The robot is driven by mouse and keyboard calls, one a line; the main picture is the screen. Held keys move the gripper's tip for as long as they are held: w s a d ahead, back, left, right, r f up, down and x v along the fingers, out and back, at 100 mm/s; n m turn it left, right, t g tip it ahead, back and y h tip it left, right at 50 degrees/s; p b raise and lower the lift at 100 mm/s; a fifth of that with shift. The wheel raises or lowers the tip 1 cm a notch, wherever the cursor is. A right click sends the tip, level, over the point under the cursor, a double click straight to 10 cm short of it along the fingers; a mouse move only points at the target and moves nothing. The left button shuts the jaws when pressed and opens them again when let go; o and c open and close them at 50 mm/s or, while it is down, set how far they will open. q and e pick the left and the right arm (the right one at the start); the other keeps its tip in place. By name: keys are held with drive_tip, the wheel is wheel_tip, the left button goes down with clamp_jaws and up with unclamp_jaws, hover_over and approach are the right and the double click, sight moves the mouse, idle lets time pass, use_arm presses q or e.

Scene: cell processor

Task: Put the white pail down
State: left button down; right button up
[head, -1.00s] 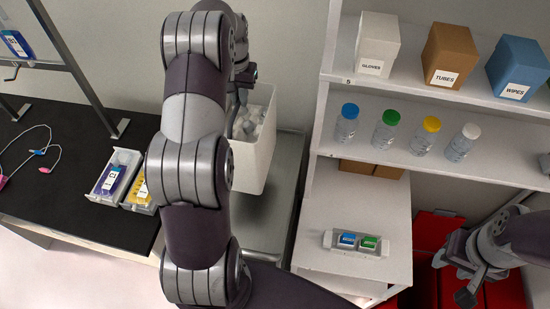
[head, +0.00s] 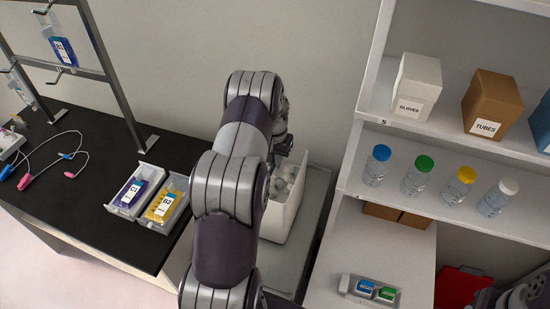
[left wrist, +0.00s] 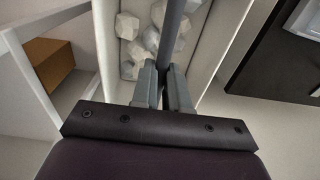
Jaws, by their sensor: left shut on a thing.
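The white pail (head: 279,222) is in the middle of the head view, partly hidden behind my left arm. It is full of pale, crumpled lumps. In the left wrist view, the pail's wall (left wrist: 107,45) surrounds the lumps. My left gripper (left wrist: 164,88) is shut on the pail's dark handle bar (left wrist: 172,28). In the head view, the left gripper (head: 284,146) is mostly hidden by its own arm. Whether the pail's base touches the grey surface (head: 314,205) below is hidden. Part of my right gripper (head: 487,299) shows at the bottom right corner; its fingers are unclear.
A black bench (head: 85,205) at left holds two trays with a purple pack (head: 131,193) and a yellow pack (head: 163,207). A white shelf unit (head: 350,187) stands close on the right, with several capped bottles and boxes. A red bin (head: 457,287) is at lower right.

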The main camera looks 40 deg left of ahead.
use_arm(q)
drive_tip(key=shift+f, duration=0.25)
drive_tip(key=c, duration=1.1)
unclamp_jaws()
drive_tip(key=shift+r, duration=0.1)
